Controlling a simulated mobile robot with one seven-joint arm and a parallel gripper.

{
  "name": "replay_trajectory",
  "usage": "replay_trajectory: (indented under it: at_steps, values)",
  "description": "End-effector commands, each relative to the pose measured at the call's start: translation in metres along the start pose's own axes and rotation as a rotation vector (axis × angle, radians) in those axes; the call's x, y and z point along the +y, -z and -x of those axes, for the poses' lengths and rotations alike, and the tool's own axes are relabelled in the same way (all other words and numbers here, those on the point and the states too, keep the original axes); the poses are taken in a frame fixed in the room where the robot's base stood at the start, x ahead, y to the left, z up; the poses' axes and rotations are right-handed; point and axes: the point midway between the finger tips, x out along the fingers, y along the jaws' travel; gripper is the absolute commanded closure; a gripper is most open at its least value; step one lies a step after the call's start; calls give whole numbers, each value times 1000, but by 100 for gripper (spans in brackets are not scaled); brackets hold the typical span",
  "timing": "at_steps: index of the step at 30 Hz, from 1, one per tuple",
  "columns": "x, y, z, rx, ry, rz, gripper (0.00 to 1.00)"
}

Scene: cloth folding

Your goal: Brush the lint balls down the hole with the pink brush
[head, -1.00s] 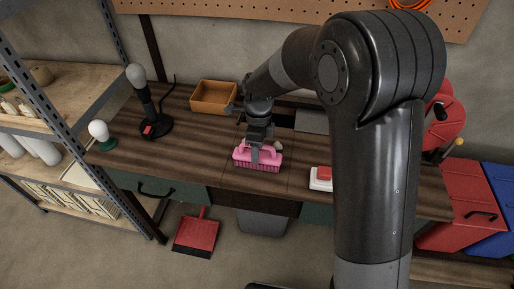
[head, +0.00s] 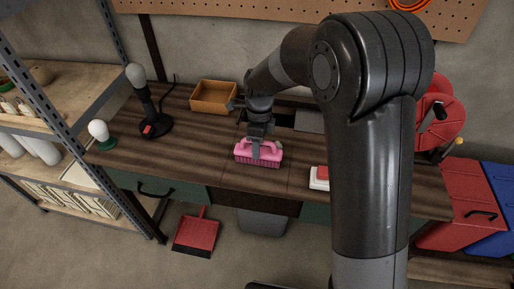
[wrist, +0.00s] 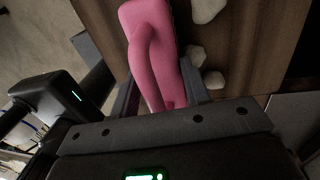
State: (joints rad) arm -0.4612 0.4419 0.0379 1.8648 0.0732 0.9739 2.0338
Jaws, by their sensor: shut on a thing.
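The pink brush (head: 258,155) is on the wooden workbench near its front edge, bristles down. My gripper (head: 256,146) is shut on its handle. In the wrist view the pink handle (wrist: 152,50) sits between my fingers (wrist: 158,98). Pale lint balls lie beside the brush in the wrist view: a large one (wrist: 207,8), one in the middle (wrist: 195,55) and a small one (wrist: 213,79). In the head view the lint is mostly hidden by the brush and gripper. A dark rectangular opening (head: 285,119), which looks like the hole, is in the bench behind the brush.
An orange-brown bin (head: 213,98) and a black stand (head: 152,120) are at the left on the bench. A white block with a red top (head: 320,178) lies to the right. A red dustpan (head: 196,232) is on the floor. Bare bench lies left of the brush.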

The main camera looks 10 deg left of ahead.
Motion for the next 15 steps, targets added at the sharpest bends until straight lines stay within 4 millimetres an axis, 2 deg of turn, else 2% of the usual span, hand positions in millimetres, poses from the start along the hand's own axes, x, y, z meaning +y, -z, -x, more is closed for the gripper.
replay_trajectory:
  at_steps: [15]
  values:
    - [-37,0,6,0,0,-1,82]
